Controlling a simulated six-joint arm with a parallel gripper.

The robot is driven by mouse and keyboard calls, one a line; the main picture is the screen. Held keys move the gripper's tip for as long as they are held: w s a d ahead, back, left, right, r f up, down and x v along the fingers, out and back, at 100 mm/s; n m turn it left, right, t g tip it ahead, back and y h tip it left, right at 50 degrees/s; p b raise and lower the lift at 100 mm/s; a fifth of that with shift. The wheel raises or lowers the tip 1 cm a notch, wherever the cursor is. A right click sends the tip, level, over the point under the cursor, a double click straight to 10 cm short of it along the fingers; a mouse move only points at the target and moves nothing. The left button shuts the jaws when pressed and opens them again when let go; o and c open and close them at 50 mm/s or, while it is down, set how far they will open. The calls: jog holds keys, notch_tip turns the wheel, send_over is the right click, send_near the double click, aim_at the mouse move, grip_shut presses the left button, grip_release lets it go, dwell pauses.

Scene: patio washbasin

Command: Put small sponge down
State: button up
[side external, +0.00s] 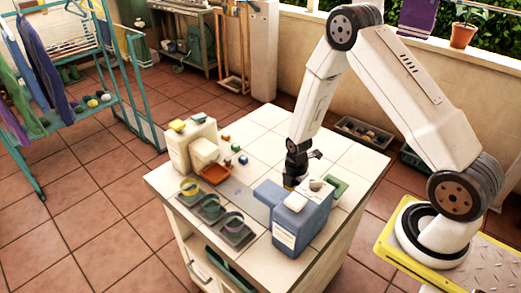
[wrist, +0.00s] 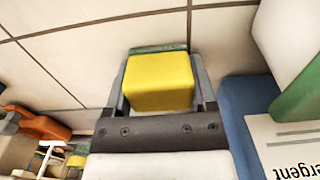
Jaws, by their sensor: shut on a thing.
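The small sponge (wrist: 158,84) is a yellow block with a green layer along its far edge in the wrist view. My gripper (wrist: 156,80) is shut on it, one dark finger on each side. In the side view my gripper (side external: 293,180) points down close behind the blue detergent box (side external: 300,226). I cannot tell whether the sponge touches the tiled top. In the wrist view the detergent box (wrist: 246,110) stands just right of my gripper.
A green pad (side external: 336,187) lies right of my gripper. Bare white tiles (side external: 262,146) lie behind my gripper.

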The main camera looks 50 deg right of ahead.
jog(key=shift+s+f, duration=0.1)
jog(key=shift+f, duration=0.4)
jog(key=o, duration=1.2)
jog(key=shift+o, duration=0.2)
jog(key=shift+r, duration=0.1)
jog(key=shift+w+r, duration=0.2)
jog(key=shift+r, duration=0.25)
notch_tip(320, 180, up, 12)
jog(key=shift+s, duration=0.15)
jog(key=shift+r, duration=0.1)
